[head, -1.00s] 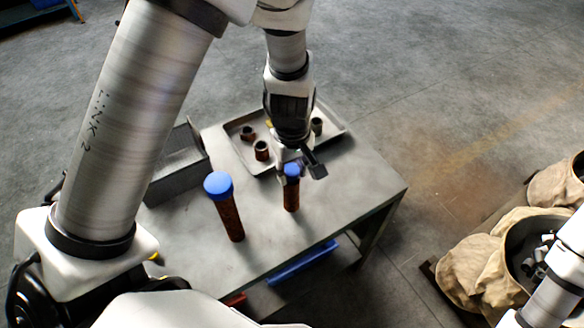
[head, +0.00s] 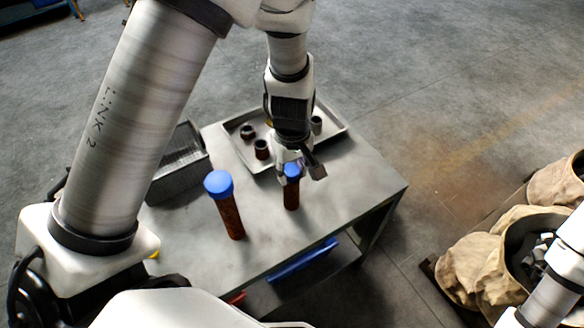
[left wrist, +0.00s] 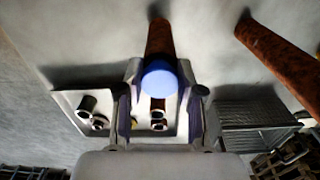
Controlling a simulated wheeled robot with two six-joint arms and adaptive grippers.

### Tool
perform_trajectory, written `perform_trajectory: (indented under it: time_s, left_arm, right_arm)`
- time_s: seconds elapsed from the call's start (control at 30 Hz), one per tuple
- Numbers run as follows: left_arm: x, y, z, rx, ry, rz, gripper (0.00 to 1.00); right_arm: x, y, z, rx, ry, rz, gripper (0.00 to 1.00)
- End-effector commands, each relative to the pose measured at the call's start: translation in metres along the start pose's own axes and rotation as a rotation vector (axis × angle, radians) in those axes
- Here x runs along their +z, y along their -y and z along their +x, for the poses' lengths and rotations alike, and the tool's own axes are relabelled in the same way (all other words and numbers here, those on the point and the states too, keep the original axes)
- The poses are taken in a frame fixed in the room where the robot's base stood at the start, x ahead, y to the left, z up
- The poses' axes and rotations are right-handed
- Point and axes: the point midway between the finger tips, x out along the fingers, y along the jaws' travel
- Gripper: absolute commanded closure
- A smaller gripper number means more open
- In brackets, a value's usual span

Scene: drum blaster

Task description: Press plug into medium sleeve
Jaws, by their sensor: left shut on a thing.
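The medium sleeve, a rusty upright tube (head: 291,197), stands near the middle of the table. A blue plug (head: 292,171) is at its top; how deep it sits cannot be told. In the left wrist view the plug (left wrist: 159,79) is a round blue cap between the fingers, with the sleeve (left wrist: 159,40) behind it. My left gripper (head: 298,172) is shut on the plug from above. Its fingers partly hide the plug in the head view. My right gripper is not in view; only part of my right arm shows at lower right.
A taller rusty tube (head: 228,212) with a blue cap (head: 218,184) stands to the left. A metal tray (head: 336,128) with several small pipe pieces lies behind. A grey wire basket (head: 178,172) is at the left. The table's front right is clear.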

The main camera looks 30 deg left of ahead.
Motion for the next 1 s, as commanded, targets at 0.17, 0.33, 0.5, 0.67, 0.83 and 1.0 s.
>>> perform_trajectory:
  time_s: [0.17, 0.33, 0.5, 0.67, 0.83, 1.0]
  left_arm:
    - [0.0, 0.0, 0.0003, 0.0, 0.0, 0.0, 0.88]
    - [0.0, 0.0, 0.0006, 0.0, 0.0, 0.0, 0.88]
    - [0.0002, 0.0003, 0.0039, -0.001, 0.001, 0.0, 0.88]
    - [0.0007, 0.001, 0.0076, -0.003, 0.002, 0.0, 0.87]
    - [0.0012, 0.0018, 0.0089, -0.005, 0.004, 0.0, 0.87]
    - [0.0017, 0.0026, 0.0101, -0.008, 0.005, -0.001, 0.48]
  right_arm:
    - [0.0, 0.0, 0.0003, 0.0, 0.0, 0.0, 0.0]
    - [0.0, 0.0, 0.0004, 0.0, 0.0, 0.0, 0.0]
    - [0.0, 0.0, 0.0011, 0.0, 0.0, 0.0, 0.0]
    - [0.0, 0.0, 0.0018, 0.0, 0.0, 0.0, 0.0]
    - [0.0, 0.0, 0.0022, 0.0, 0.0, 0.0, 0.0]
    - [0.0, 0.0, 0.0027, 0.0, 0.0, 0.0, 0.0]
